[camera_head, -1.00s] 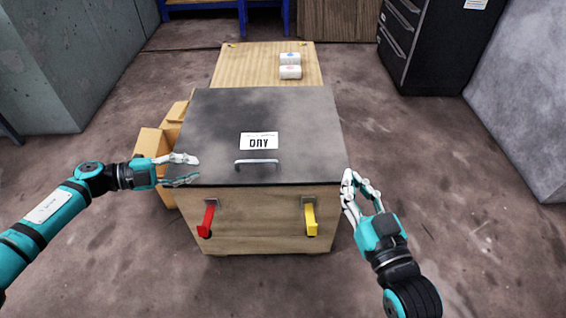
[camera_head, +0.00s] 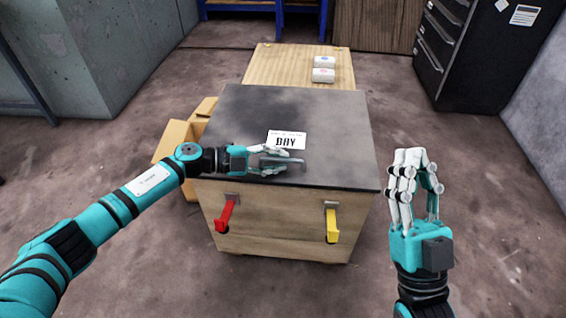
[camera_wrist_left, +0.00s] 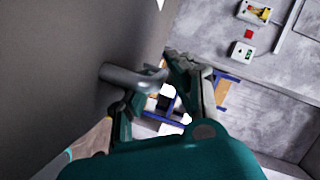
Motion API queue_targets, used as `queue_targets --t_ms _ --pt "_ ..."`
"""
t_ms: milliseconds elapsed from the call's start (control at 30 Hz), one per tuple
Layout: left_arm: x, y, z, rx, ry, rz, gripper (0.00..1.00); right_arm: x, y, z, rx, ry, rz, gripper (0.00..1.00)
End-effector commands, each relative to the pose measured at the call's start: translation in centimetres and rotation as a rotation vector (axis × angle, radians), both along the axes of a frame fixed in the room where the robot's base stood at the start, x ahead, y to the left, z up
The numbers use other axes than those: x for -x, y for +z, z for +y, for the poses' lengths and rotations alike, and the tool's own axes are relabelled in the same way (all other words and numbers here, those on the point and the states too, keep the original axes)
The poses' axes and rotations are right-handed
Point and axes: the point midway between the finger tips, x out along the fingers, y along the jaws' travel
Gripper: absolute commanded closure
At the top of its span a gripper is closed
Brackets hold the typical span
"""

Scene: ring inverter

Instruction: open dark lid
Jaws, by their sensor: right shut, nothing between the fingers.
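The dark lid (camera_head: 335,112) lies flat and closed on a wooden box (camera_head: 282,232). It carries a white label (camera_head: 287,140) and a metal handle (camera_head: 296,160) near its front edge. My left gripper (camera_head: 274,160) is open at the handle, with its fingers partly covering it. In the left wrist view the handle (camera_wrist_left: 128,76) reaches toward the space between the parted fingers (camera_wrist_left: 160,100); firm contact cannot be told. My right gripper (camera_head: 415,172) is shut and empty, in the air right of the box. A red latch (camera_head: 226,214) and a yellow latch (camera_head: 332,226) are on the box front.
A wooden surface (camera_head: 285,68) behind the box bears two white rolls (camera_head: 323,75). Cardboard boxes (camera_head: 172,143) stand left of the box. A black drawer cabinet (camera_head: 480,50) is at the back right. The floor right of the box is clear.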

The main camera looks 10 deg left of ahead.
Motion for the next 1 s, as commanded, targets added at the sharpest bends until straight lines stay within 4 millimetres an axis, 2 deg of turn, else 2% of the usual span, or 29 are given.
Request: queue_targets --t_ms 200,500,667,1000 --pt "-0.5 -0.3 -1.5 -0.001 -0.002 -0.001 0.79 1.3 1.0 -0.2 -0.029 0.006 -0.093 1.0" --pt "-0.5 -0.3 -1.6 0.0 0.0 0.0 0.79 1.5 1.1 -0.2 -0.032 0.006 -0.102 1.0" --pt "-0.5 -0.3 -1.6 -0.001 -0.001 -0.001 1.0 1.5 1.1 -0.2 -0.031 0.006 -0.102 1.0" --pt "-0.5 -0.3 -1.6 0.0 -0.001 0.0 1.0 1.5 1.1 -0.2 -0.03 0.006 -0.101 1.0"
